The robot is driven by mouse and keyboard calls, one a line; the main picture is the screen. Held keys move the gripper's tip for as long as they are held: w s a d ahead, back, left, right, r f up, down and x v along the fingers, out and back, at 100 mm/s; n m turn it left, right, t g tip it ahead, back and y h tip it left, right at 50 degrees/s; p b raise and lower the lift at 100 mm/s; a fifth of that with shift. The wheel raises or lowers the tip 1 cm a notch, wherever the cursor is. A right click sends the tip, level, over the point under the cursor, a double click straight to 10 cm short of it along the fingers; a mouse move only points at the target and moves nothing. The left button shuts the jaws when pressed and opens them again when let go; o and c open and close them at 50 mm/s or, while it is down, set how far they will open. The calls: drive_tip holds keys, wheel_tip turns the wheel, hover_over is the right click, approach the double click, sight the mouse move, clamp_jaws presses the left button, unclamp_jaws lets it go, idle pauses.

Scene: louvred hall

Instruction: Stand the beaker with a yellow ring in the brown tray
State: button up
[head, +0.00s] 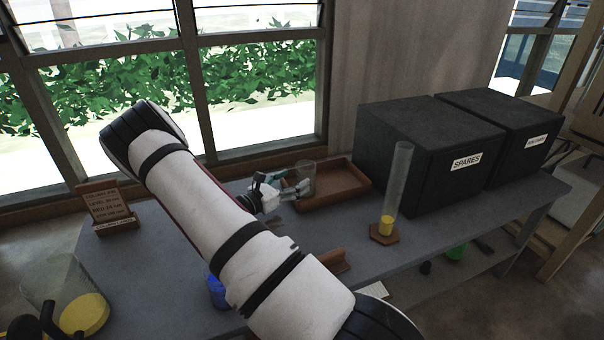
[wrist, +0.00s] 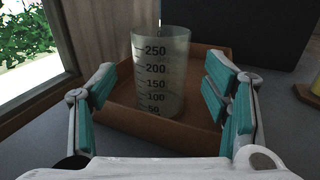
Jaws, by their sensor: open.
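A clear beaker with black graduations (wrist: 160,75) stands upright in the brown tray (wrist: 118,118); no yellow ring can be made out on it. The beaker also shows in the head view (head: 305,174), at the left part of the tray (head: 345,183). My gripper (wrist: 163,92) is open, its teal-padded fingers on either side of the beaker. The left finger shows a gap to the glass; contact on the right cannot be told. In the head view my gripper (head: 288,190) reaches in at the tray's left side.
Black boxes (head: 425,140) stand right of the tray. A tall cylinder (head: 397,185) with yellow at its bottom stands nearer. A wooden sign (head: 107,208), a blue item (head: 217,292) and a large glass vessel with yellow inside (head: 75,295) are at the left.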

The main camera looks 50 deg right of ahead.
drive_tip(key=a, duration=0.4)
drive_tip(key=w+a+p, duration=0.1)
drive_tip(key=a, duration=0.1)
drive_tip(key=shift+r, duration=0.1)
drive_tip(key=shift+s+a+r, duration=0.1)
drive_tip(key=shift+a+r, duration=0.1)
drive_tip(key=shift+a, duration=0.1)
drive_tip(key=s+a+r+m+g+y, duration=0.3)
drive_tip(key=s+a+r+m+y, duration=0.75)
drive_tip(key=r, duration=0.65)
drive_tip(key=s+a+r+m+t+y, duration=0.2)
drive_tip(key=s+a+r+t+y, duration=0.1)
drive_tip(key=s+a, duration=0.7)
drive_tip(key=s+a+r+m+t+y, duration=0.3)
drive_tip(key=s+a, duration=0.7)
drive_tip(key=a, duration=0.4)
drive_tip(key=shift+s+m+y, duration=0.35)
drive_tip(key=shift+s+y, duration=0.05)
drive_tip(key=shift+y, duration=0.35)
